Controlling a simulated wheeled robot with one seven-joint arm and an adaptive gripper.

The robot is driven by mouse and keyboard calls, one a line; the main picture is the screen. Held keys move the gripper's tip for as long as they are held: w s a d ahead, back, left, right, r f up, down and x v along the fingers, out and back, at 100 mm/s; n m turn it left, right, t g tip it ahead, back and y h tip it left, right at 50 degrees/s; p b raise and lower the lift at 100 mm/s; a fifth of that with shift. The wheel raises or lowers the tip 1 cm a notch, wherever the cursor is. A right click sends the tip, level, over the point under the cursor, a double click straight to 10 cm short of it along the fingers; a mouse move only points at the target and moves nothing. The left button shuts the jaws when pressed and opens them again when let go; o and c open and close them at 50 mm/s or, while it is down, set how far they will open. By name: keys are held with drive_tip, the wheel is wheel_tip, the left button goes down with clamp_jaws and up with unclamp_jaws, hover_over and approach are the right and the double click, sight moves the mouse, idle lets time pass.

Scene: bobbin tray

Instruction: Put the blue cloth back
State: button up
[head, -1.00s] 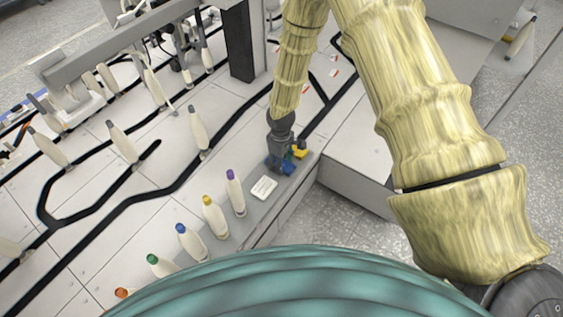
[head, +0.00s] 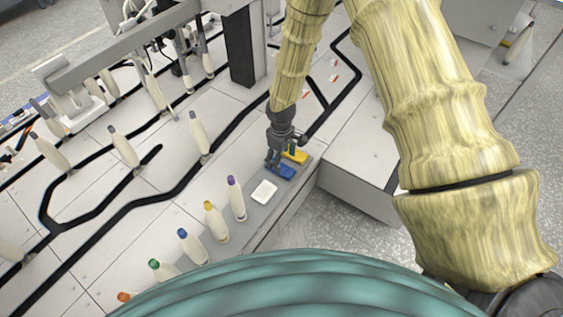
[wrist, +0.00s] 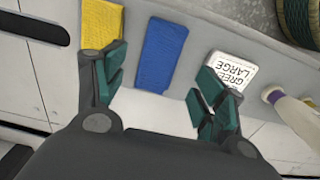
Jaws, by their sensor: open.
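The blue cloth (wrist: 163,54) lies flat on the grey tray, between a yellow cloth and a white card. In the head view the blue cloth (head: 281,172) shows just below my gripper. My gripper (head: 275,162) is open and empty. In the wrist view my gripper (wrist: 160,95) has its two fingers spread wide, with the near part of the blue cloth between them and the cloth not held. The yellow cloth (wrist: 101,22) is beside the left finger; in the head view the yellow cloth (head: 296,156) lies behind the blue one.
Several bobbins with coloured tips, such as a purple-tipped one (head: 236,200), stand along the grey tray (head: 262,215). A dark post (head: 240,48) stands behind, left of my arm.

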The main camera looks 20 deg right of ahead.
wheel_tip(320, 180, up, 7)
drive_tip(key=p, duration=0.1)
drive_tip(key=s+a+f+m+y, duration=0.1)
drive_tip(key=s+f+m, duration=0.1)
drive_tip(key=s+f, duration=0.5)
drive_tip(key=s+f+m+y, duration=0.15)
drive_tip(key=s+f, duration=0.25)
drive_tip(key=s, duration=0.6)
drive_tip(key=s+d+f+m+h, duration=0.1)
drive_tip(key=s+d+m, duration=0.1)
drive_tip(key=s, duration=0.7)
drive_tip(key=s+d+f+m+h, duration=0.1)
drive_tip(key=s+d+f+m, duration=0.1)
drive_tip(key=s, duration=0.8)
drive_tip(key=shift+d, duration=0.15)
drive_tip(key=shift+m+h, duration=0.25)
